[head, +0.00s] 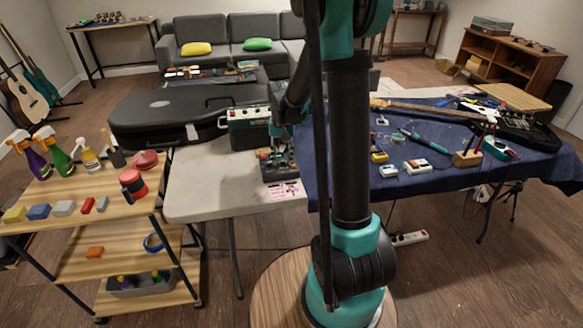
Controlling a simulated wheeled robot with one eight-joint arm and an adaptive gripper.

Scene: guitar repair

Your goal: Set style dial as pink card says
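A pink card (286,190) with dark print too small to read lies flat near the front edge of the pale table (205,190). Just behind it is a dark box with small knobs (279,168), perhaps the unit with the style dial. I cannot make out its dial markings or settings. My gripper (284,148) points down over the back part of this box. I cannot tell whether its fingers touch a knob, or whether they are open or shut. My own arm column hides the area just right of the box.
A green amplifier (248,128) stands close left of my gripper, with a black guitar case (165,115) beyond it. The blue-covered table (430,190) at right holds a guitar, tools and small pedals. A wooden cart (80,200) with bottles stands left. The pale table's front left is clear.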

